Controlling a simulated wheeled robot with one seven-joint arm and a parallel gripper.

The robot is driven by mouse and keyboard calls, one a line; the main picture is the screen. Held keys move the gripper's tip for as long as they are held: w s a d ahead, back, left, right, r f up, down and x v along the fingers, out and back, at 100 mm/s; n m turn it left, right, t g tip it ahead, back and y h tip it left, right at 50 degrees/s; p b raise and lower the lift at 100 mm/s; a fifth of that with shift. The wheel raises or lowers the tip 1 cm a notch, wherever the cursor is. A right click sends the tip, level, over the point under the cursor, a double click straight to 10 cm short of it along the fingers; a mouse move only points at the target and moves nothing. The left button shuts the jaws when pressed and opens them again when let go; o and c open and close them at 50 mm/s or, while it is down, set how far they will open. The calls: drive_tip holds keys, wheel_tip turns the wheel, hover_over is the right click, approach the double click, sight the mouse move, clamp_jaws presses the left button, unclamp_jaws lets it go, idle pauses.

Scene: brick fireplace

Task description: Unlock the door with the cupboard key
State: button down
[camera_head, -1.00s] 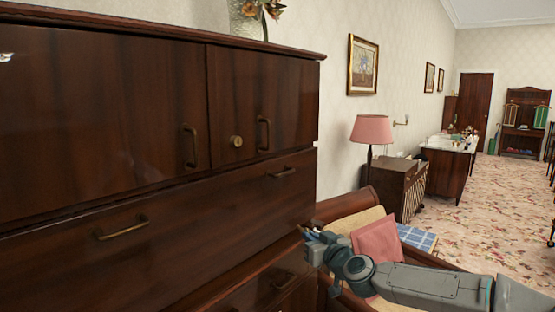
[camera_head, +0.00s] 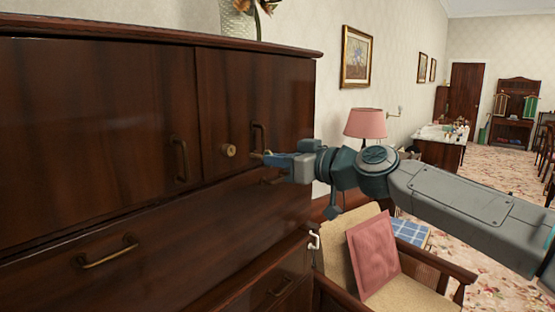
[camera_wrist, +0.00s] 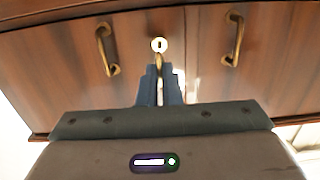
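The dark wooden cupboard has a left door (camera_head: 95,130) and a right door (camera_head: 285,95), each with a brass handle. A round brass lock (camera_head: 228,150) sits on the right door; in the wrist view the lock (camera_wrist: 159,45) shows a dark keyhole. My gripper (camera_head: 272,159) is raised in front of the right door, to the right of the lock in the head view. In the wrist view its fingers (camera_wrist: 160,80) are closed on the brass cupboard key (camera_wrist: 159,62). The key points toward the lock, just below the keyhole in that view; contact cannot be told.
A drawer with a brass handle (camera_head: 108,252) is below the doors. An armchair with a pink cushion (camera_head: 373,255) stands at right, beneath my arm. A pink lamp (camera_head: 366,123) is behind. A vase (camera_head: 238,20) stands on the cupboard top.

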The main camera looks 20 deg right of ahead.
sight(251, 154)
drive_tip(key=shift+r+b+x, duration=0.2)
drive_tip(key=shift+b+x, duration=0.15)
drive_tip(key=shift+x, duration=1.95)
drive_tip(key=shift+b+x, duration=0.75)
drive_tip(key=shift+x, duration=0.8)
idle(0.9)
drive_tip(key=shift+d+r, duration=0.1)
drive_tip(key=shift+r, duration=0.1)
drive_tip(key=shift+w+m, duration=0.1)
drive_tip(key=shift+m, duration=1.1)
drive_tip(key=shift+m+y+p, duration=0.3)
drive_tip(key=shift+m, duration=0.8)
